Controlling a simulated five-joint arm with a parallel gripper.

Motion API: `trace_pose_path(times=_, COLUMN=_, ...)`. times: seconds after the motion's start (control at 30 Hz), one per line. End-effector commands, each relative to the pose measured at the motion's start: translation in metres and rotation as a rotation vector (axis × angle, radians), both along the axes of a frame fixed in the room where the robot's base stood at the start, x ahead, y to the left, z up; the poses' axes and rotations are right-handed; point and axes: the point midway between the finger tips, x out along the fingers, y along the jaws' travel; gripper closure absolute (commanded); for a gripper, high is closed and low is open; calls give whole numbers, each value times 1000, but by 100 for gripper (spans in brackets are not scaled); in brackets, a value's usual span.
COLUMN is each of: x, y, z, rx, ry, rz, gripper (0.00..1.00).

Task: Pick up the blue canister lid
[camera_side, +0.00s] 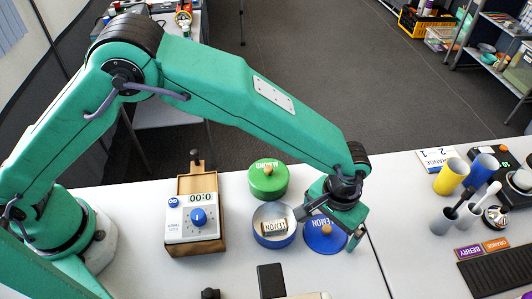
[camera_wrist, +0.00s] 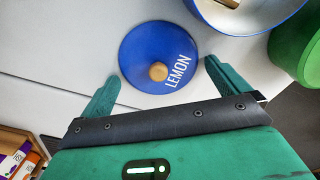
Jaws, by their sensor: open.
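The blue canister lid (camera_side: 325,237) is round, marked LEMON, with a wooden knob. It lies on the white table beside the open blue canister (camera_side: 273,236), which has a block labelled LEMON inside. In the wrist view the fingers sit to either side of the lid's near part. I cannot tell their exact height above the table.
A green canister (camera_side: 268,183) with a closed lid stands just behind the blue canister. A timer (camera_side: 193,217) on a wooden stand is to the left. Yellow (camera_side: 450,177) and blue cups (camera_side: 482,170) stand to the right. Bare table lies between the lid and the cups.

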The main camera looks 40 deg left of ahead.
Motion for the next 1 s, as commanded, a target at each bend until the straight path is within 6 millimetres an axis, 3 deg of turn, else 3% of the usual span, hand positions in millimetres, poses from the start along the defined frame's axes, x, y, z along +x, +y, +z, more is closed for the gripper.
trace_pose_path(times=0.2, x=0, y=0, z=0, rx=0, ry=0, rz=0, gripper=2)
trace_pose_path(times=0.37, x=0, y=0, z=0, rx=0, ry=0, rz=0, gripper=33)
trace_pose_path(times=0.4, x=0, y=0, z=0, rx=0, ry=0, rz=0, gripper=35)
trace_pose_path(times=0.77, x=0, y=0, z=5, rx=-1, ry=-2, rz=0, gripper=36)
trace_pose_path(times=1.0, x=1, y=-1, z=28, rx=-4, ry=-2, rz=0, gripper=36)
